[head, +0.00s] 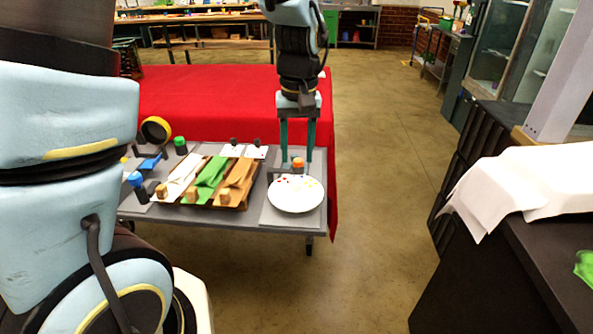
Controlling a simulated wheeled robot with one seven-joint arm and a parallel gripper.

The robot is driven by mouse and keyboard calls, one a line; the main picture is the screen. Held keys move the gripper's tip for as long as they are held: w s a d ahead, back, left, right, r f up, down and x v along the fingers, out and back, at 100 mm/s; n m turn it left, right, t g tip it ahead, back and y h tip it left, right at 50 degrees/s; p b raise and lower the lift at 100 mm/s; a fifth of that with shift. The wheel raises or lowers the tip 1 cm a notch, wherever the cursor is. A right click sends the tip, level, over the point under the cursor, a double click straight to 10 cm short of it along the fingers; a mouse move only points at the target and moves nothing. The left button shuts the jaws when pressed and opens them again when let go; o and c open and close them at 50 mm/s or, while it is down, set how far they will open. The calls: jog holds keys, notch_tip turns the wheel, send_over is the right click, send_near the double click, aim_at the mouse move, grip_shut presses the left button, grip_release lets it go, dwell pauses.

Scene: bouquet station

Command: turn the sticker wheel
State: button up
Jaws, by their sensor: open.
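The sticker wheel (295,203) is a round white disc with small red and yellow marks near its far edge. It lies at the right front of the grey tabletop. A short orange knob (298,162) shows at the wheel's far edge; I cannot tell if it is fixed to the wheel. My gripper (296,151) points straight down from above with its two long teal fingers spread. The fingertips appear to either side of the knob, close to it. I cannot tell if they touch anything. The jaws look empty.
Left of the wheel, a tray (213,207) holds white, green and brown folded sheets. A yellow tape roll (156,130) and small capped bottles stand at the left. A red cloth (215,88) covers the table behind. Open floor lies to the right, before a dark counter (545,262).

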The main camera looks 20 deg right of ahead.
aim_at(297, 179)
jog(key=shift+r, duration=2.05)
jog(key=a+f+n, duration=0.1)
jog(key=a+f, duration=0.1)
jog(key=a, duration=1.1)
jog(key=a+f+n+t, duration=0.1)
jog(key=a+f, duration=0.2)
jog(key=a, duration=1)
jog(key=shift+w+t, duration=0.3)
jog(key=shift+w, duration=0.05)
jog(key=shift+c, duration=0.2)
